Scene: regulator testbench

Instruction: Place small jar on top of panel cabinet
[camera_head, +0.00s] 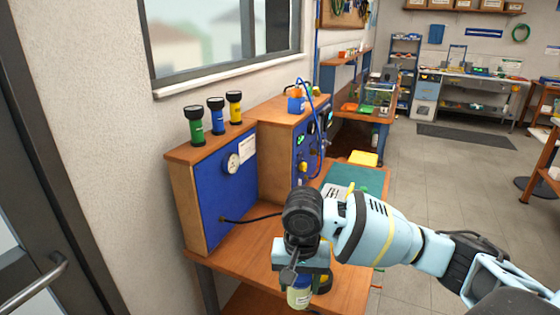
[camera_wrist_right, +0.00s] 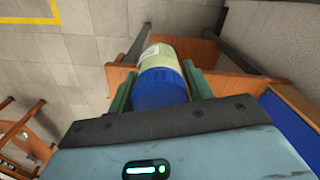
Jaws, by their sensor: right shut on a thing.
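The small jar (camera_head: 299,297) has a blue lid and a pale yellow-green body. My right gripper (camera_head: 300,280) is shut on it and holds it near the bench's front edge, low in the head view. In the right wrist view the jar (camera_wrist_right: 160,72) sits between the two green fingers of the gripper (camera_wrist_right: 159,84), lid towards the camera. The blue-fronted panel cabinet (camera_head: 218,200) with a wooden top and a round gauge stands left of the gripper, against the wall. A second blue-panelled cabinet (camera_head: 283,150) stands behind it. My left gripper is not in view.
Open floor (camera_head: 430,180) lies to the right.

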